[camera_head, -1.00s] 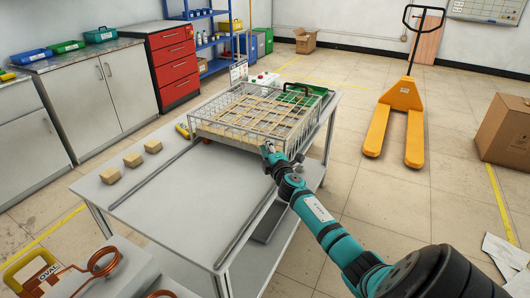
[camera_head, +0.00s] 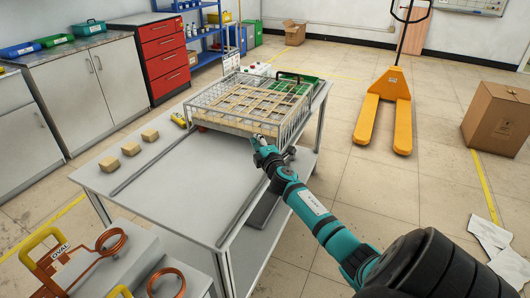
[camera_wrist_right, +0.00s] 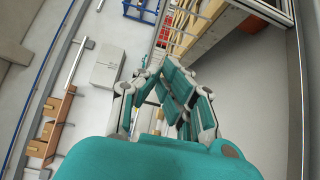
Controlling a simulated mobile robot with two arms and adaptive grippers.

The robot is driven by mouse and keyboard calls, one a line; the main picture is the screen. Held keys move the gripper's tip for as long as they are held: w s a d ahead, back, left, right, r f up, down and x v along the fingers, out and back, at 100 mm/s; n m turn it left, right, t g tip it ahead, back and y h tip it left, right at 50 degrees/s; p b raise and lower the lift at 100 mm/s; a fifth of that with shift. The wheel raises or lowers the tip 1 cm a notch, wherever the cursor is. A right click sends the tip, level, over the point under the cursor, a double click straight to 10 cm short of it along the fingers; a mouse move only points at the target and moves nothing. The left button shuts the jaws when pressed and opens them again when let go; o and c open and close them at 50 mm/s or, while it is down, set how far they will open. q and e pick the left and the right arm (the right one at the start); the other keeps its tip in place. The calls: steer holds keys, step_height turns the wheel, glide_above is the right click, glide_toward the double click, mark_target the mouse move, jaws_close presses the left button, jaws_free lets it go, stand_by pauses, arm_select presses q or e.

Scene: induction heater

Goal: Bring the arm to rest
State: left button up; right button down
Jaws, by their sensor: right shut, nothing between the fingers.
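My right arm (camera_head: 320,222) comes in from the lower right and reaches over the right edge of the grey table (camera_head: 180,195). My right gripper (camera_head: 258,140) is shut and empty, close to the near side of the wire basket (camera_head: 237,128). In the right wrist view its fingers (camera_wrist_right: 165,95) show at the centre, with the basket's edge above them. I cannot tell whether the gripper touches the basket. My left gripper is not in view.
Several wooden blocks (camera_head: 131,148) stand on the table's left part. Copper coils (camera_head: 111,241) are at the lower left. A yellow pallet truck (camera_head: 400,105) and a cardboard box (camera_head: 497,118) stand on the floor to the right. Floor between table and truck is clear.

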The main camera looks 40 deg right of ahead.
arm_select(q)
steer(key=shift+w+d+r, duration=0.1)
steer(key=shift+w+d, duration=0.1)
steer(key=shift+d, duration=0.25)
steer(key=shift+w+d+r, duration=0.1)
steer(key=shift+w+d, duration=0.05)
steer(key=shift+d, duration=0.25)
arm_select(e)
steer(key=v, duration=0.7)
steer(key=shift+s+d+f, duration=0.15)
steer(key=shift+s+f, duration=0.2)
steer(key=shift+f, duration=0.05)
